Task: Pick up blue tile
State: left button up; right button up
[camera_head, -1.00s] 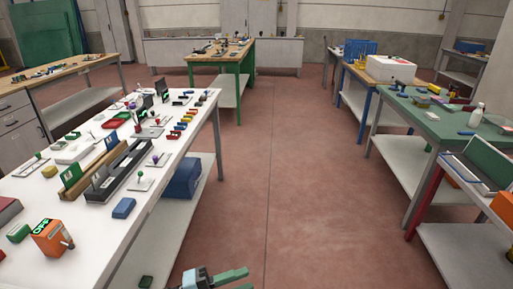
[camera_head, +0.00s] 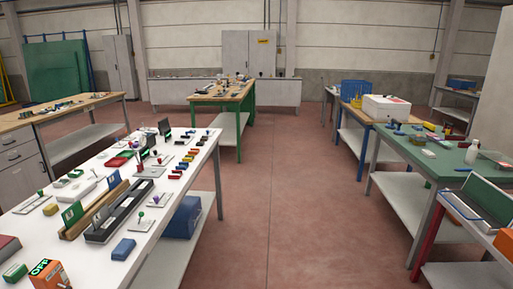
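A small blue block (camera_head: 123,249) lies flat on the near right part of the white table (camera_head: 170,222), beside a long black rail (camera_head: 119,211). It is the clearest blue tile-like piece. Several small coloured blocks (camera_head: 188,158) lie in a row farther back on the same table; they are too small to tell apart well. Another small blue piece (camera_head: 462,169) lies on the green-topped table at the right. Neither of my grippers is in view.
An orange box marked OFF (camera_head: 48,274) stands at the near left table edge. A larger blue box (camera_head: 183,217) sits on the shelf below. Open red floor (camera_head: 300,220) lies between.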

aim_at(114, 178)
jog(key=l+u, duration=0.7)
jog(key=u, duration=0.2)
jog(key=l+u, duration=0.45)
jog(key=k+j, duration=0.05)
jog(key=j, duration=0.05)
